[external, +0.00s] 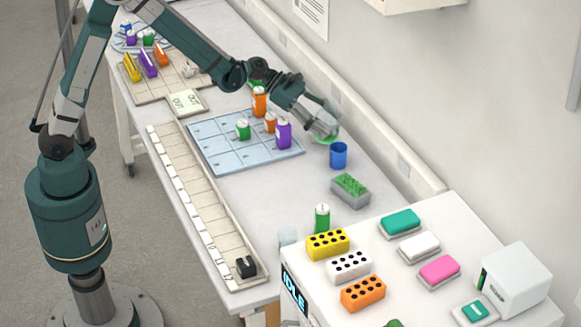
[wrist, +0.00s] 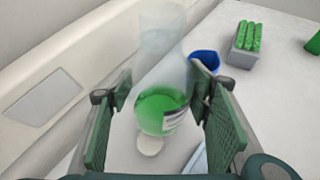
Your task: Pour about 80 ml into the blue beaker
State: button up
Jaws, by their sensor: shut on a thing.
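My gripper (external: 322,122) is shut on a clear bottle holding green liquid (wrist: 162,105). In the wrist view the bottle is between the two green finger pads, with the liquid in its lower part and the clear upper part empty. A white label shows on its side. The blue beaker (external: 338,155) stands on the bench just in front of my gripper in the external view. In the wrist view the beaker (wrist: 206,60) is right of the bottle, partly hidden by it and the right finger.
A grey rack with green tubes (external: 350,190) stands close to the beaker. A blue gridded mat (external: 210,130) holds several colored bottles to the left. The wall (external: 400,140) runs close along the right. A white machine top (external: 390,290) with colored blocks is in front.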

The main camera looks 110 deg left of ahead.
jog(key=shift+r+n+t+h+b, duration=0.4)
jog(key=shift+t+b, duration=0.1)
jog(key=shift+b, duration=0.1)
jog(key=shift+r, duration=0.15)
